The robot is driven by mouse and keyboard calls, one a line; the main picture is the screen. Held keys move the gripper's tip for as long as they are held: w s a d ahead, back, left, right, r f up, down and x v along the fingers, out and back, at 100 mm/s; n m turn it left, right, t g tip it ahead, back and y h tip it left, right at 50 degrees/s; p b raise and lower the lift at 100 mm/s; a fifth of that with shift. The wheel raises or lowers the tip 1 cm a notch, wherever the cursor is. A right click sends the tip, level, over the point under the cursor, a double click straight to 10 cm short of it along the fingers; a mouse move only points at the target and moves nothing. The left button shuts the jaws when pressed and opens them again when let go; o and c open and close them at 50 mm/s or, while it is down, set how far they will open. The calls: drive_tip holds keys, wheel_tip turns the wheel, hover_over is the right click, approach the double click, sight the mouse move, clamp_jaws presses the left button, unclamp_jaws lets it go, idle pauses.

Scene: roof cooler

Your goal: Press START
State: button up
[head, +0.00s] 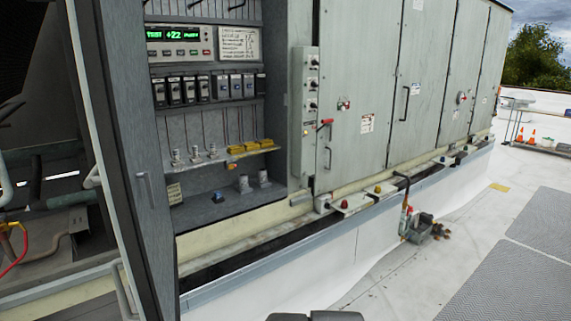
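A control panel (180,41) sits high in the open cabinet at the left of the head view. Its lit green display (172,34) reads something like "TEST +22", with more text after it. A row of small buttons (181,52) lies under the display. Their labels are too small to read, so I cannot tell which one is START. My gripper's fingers are not in view. Only dark rounded parts, probably mine, show at the bottom edge, well below and to the right of the panel.
Below the panel are a row of breakers (205,88) and a shelf with yellow blocks (243,146). The open cabinet door (125,170) stands to its left. A grey switch box (304,110) with a red handle is to the right.

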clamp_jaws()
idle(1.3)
